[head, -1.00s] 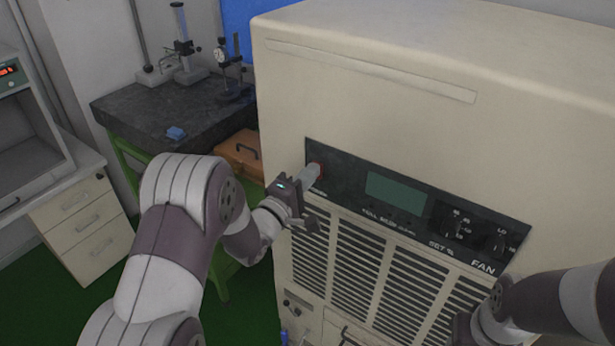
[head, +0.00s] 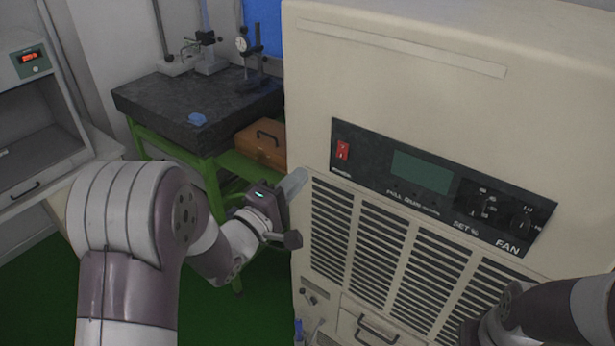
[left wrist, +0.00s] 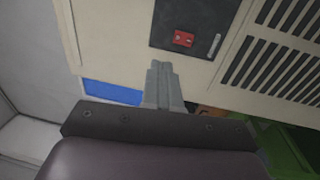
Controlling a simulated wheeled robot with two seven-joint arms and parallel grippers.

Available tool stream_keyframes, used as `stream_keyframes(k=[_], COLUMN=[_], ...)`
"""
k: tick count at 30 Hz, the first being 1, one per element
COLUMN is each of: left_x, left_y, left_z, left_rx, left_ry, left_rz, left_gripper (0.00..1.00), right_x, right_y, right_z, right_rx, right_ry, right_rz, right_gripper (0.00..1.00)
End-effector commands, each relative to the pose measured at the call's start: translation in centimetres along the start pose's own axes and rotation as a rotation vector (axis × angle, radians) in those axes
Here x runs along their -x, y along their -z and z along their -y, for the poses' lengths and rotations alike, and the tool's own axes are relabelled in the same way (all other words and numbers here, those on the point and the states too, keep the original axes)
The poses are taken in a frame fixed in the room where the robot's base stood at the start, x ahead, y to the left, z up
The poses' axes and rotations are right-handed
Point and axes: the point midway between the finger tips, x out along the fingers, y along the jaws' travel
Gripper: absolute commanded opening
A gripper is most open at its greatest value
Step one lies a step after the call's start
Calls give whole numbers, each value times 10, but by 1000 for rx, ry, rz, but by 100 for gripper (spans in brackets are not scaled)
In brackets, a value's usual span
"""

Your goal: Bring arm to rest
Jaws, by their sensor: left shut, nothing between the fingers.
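My left gripper (head: 296,182) is shut and empty. In the head view it is in front of the beige machine (head: 400,60), below and left of the red power switch (head: 343,150) on the dark control panel (head: 376,166). In the left wrist view its closed fingers (left wrist: 162,80) point at the machine's front, and the red switch (left wrist: 183,38) shows just beyond the tips, apart from them. My right arm (head: 560,312) comes in at the lower right of the head view. Its fingers are not visible.
A dark stone table (head: 160,105) on a green frame stands at the left behind my arm, with gauge stands and a blue item (head: 197,119). An orange case (head: 262,143) sits under it. A cabinet (head: 40,150) is at far left. Green floor (head: 225,310) is open below.

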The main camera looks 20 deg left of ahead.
Motion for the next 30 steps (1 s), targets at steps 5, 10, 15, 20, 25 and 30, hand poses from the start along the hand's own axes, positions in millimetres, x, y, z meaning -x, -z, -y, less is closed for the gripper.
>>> stream_keyframes(k=[5, 10, 15, 20, 25, 30], left_x=[2, 2, 2, 15, 100, 192], left_y=[0, 0, 0, 20, 38, -19], left_z=[-1, -1, -1, 55, 146, 171], left_rx=[0, 0, -14, -373, -881, -974], left_ry=[0, 0, 0, 297, 1033, 1398], left_rz=[1, 1, 0, -59, 171, 766], left_gripper=[0, 0, 0, 0, 0, 0], right_x=[0, 0, 0, 0, -11, -28], right_y=[0, 0, 0, 0, -1, -3], right_z=[0, 0, 0, 0, 0, 0], right_rx=[0, 0, 0, 0, 0, 0], right_ry=[0, 0, 0, 0, 0, 0], right_rz=[0, 0, 0, 0, 0, 0], right_gripper=[43, 43, 43, 43, 43, 43])
